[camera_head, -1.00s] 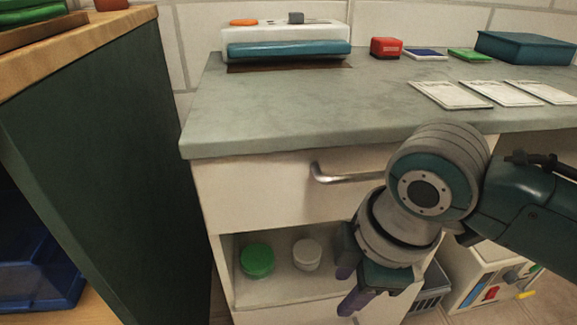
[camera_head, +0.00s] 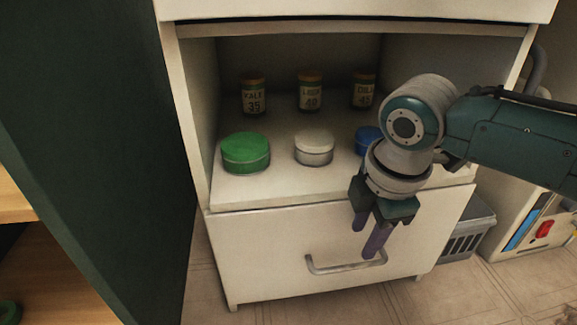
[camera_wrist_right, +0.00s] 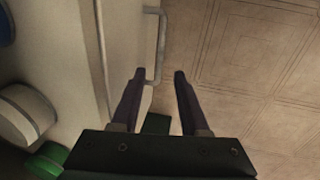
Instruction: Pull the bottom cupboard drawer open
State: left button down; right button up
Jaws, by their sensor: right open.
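The bottom cupboard drawer (camera_head: 270,250) is a white front below the open shelf, and it looks shut. Its metal bar handle (camera_head: 335,269) runs across the middle of the front. My right gripper (camera_head: 370,240) is open and empty, its purple fingers pointing down by the right end of the handle. In the right wrist view the handle (camera_wrist_right: 161,40) lies beyond the fingertips of the right gripper (camera_wrist_right: 160,75); its near end shows between them. I cannot tell if a finger touches it. My left gripper is not in view.
The open shelf (camera_head: 265,189) above the drawer holds a green tin (camera_head: 246,153), a white tin (camera_head: 314,148), a blue tin (camera_head: 367,139) and several labelled jars. A dark panel (camera_head: 100,150) stands close on the left. A grey crate (camera_head: 467,232) and a white box (camera_head: 525,240) stand right. Tiled floor in front is clear.

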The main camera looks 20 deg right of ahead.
aim_at(350, 265)
jog(key=f+b, duration=0.2)
jog(key=w+f+b, duration=0.1)
jog(key=f+b, duration=0.4)
jog(key=f, duration=0.1)
jog(key=shift+w+d+f, duration=0.1)
jog(key=shift+w+f, duration=0.05)
jog(key=shift+w, duration=0.05)
jog(key=shift+w+f+b, duration=0.15)
jog(key=shift+f+b, duration=0.15)
jog(key=shift+b, duration=0.25)
jog(key=shift+c, duration=0.3)
grip_shut()
dwell(0.3)
